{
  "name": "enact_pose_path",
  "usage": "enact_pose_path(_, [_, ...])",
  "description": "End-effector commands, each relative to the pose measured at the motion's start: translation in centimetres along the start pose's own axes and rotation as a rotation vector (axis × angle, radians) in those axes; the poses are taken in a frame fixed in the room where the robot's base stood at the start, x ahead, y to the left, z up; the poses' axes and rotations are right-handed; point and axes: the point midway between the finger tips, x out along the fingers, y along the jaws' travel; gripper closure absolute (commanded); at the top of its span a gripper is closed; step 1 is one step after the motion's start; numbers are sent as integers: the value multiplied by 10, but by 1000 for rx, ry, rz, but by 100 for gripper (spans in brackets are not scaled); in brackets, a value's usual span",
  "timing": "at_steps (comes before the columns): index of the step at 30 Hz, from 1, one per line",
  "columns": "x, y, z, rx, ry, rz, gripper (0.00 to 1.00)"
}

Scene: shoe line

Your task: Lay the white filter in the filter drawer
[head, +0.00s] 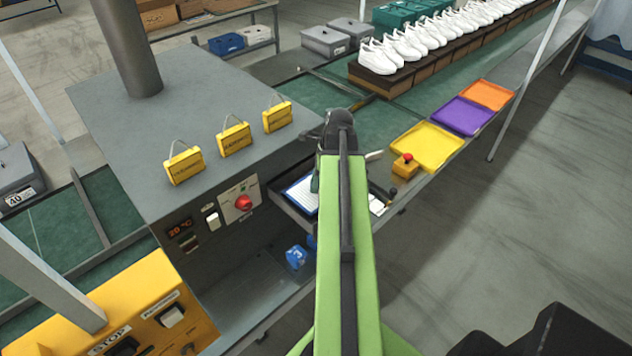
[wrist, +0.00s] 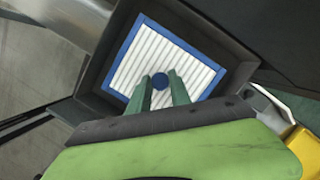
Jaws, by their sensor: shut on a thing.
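The white filter (wrist: 130,68) has pleats, a blue frame and a round blue knob (wrist: 160,81) at its centre. In the wrist view it lies within the outline of the dark filter drawer (wrist: 238,74), roughly lined up with the walls. I cannot tell whether it rests on the drawer floor. My gripper (wrist: 160,84) is shut on the knob, one green finger on each side. In the head view my arm hides most of the filter (head: 300,194) and the pulled-out drawer (head: 284,207); the gripper is mostly hidden there.
A grey cabinet (head: 120,130) with yellow tags and a red knob (head: 243,203) stands left of the drawer. A yellow button box (head: 404,167) and yellow (head: 428,146), purple (head: 462,116) and orange (head: 487,95) trays lie to the right. White shoes (head: 400,45) line the conveyor behind.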

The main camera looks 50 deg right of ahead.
Motion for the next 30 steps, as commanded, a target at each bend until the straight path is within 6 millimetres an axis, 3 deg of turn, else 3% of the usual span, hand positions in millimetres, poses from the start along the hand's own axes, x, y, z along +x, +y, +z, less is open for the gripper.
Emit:
enact_pose_path(5, [0, 0, 0, 0, 0, 0, 100])
enact_pose_path(6, [0, 0, 0, 0, 0, 0, 72])
enact_pose_path(11, [0, 0, 0, -1, 0, 0, 51])
enact_pose_path(23, [-5, 0, 1, -1, 0, 0, 50])
enact_pose_path(30, [-41, 0, 3, 1, 0, 0, 50])
